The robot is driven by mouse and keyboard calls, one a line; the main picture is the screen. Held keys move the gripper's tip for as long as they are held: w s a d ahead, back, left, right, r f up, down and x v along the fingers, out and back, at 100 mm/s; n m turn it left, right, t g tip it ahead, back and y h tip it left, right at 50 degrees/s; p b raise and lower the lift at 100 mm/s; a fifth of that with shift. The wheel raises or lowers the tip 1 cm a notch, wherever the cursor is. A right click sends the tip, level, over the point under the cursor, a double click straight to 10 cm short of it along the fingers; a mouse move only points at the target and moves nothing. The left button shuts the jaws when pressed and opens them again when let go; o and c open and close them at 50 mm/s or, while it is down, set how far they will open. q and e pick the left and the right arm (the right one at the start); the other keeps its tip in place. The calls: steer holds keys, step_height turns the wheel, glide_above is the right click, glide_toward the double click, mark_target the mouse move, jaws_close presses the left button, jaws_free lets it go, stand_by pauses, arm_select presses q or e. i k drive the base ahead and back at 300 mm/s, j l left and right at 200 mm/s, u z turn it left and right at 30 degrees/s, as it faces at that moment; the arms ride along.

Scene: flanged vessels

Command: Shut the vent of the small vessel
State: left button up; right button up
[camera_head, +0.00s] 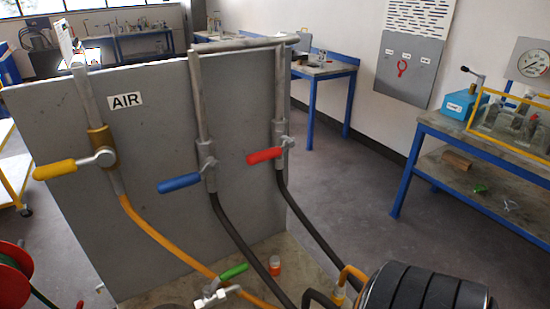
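Neither of my grippers is in view. No part here is clearly marked as the small vessel or its vent. A black ribbed rounded body (425,292) is cut off by the bottom edge at right; I cannot tell if it is a vessel. A green-handled valve (233,271) with a silver body sits low in the middle, its lower part cut off. On the grey panel (160,200) marked AIR are three valves: a yellow-handled one (54,170), a blue-handled one (179,183) and a red-handled one (264,156). All three handles stick out to the left, across their pipes.
An orange hose (150,232) and dark hoses (238,228) run from the valves down to the bottom. A small orange object (275,264) stands on the base. A red reel (14,276) is at lower left. A blue-framed bench (440,125) stands right; floor is free before it (370,205).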

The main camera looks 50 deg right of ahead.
mark_target(242, 268)
steer(key=z, duration=1.15)
steer(key=l+u, duration=0.1)
steer(key=l, duration=0.35)
